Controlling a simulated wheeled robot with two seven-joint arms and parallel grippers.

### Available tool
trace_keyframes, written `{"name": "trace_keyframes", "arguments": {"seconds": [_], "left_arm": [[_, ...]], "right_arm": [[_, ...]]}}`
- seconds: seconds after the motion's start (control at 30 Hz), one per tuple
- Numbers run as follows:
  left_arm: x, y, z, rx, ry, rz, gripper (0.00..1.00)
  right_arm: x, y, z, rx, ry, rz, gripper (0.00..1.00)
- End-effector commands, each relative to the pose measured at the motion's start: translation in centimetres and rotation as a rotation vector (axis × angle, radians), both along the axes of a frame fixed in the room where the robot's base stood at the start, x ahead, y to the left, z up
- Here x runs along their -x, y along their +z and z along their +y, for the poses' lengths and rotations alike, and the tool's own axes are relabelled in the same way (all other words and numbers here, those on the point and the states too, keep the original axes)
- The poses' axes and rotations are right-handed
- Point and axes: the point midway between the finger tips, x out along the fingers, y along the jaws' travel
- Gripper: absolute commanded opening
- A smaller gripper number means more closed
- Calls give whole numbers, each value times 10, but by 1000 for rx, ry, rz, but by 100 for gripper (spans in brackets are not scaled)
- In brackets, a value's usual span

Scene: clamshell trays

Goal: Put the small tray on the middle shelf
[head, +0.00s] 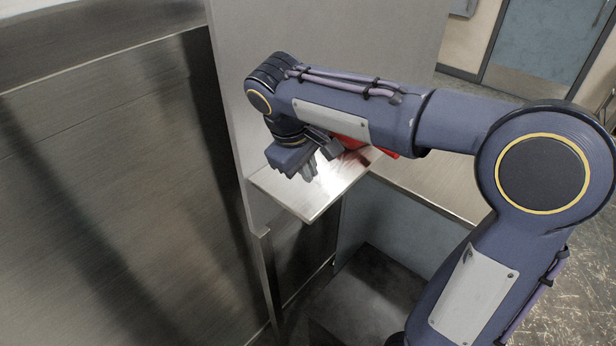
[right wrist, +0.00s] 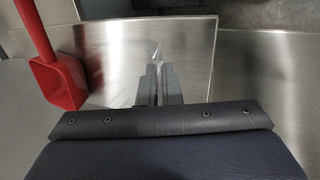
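I cannot make out a small tray in either view. Whether the fingertips touch the plate cannot be told. My left gripper is in neither view.
A red scoop (right wrist: 58,82) lies on the left of the plate; part of it shows behind my forearm in the head view (head: 350,142). A pale upright panel (head: 235,110) borders the shelf. A worktop (head: 430,185) lies to the right, and a large steel surface (head: 100,190) fills the left.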

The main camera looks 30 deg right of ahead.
Motion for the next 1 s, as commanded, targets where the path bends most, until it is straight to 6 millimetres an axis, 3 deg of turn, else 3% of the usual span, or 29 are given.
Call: {"name": "trace_keyframes", "arguments": {"seconds": [0.2, 0.6, 0.8, 1.0], "left_arm": [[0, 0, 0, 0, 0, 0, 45], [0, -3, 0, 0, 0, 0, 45], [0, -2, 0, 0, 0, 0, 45], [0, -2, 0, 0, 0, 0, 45]], "right_arm": [[1, -27, 0, 0, 1, 1, 0], [1, -33, 0, 0, 0, 1, 0], [1, -32, 0, 0, 0, 0, 27], [1, -32, 0, 0, 1, 0, 27]]}}
